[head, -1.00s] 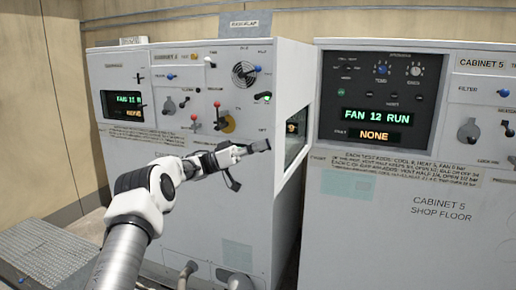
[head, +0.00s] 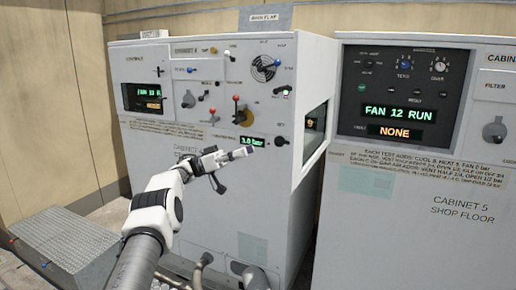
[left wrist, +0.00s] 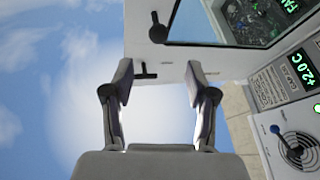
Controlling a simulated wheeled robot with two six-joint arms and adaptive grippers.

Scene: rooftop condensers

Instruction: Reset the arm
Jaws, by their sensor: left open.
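My left arm comes in from the lower left in the head view. Its gripper (head: 234,158) is in front of the left cabinet (head: 215,200), beside the green "3.0 bar" display (head: 252,142). In the left wrist view the two fingers of the left gripper (left wrist: 161,85) stand wide apart with nothing between them. Behind them are sky and a white cabinet edge with a black knob (left wrist: 158,30) and a dark window (left wrist: 215,20). My right gripper is in neither view.
The right cabinet (head: 415,215) has a dark panel reading "FAN 12 RUN" and "NONE". A grey metal platform (head: 65,245) lies at the lower left. Pipes (head: 205,262) stand at the left cabinet's foot. A tan wall (head: 50,110) is behind.

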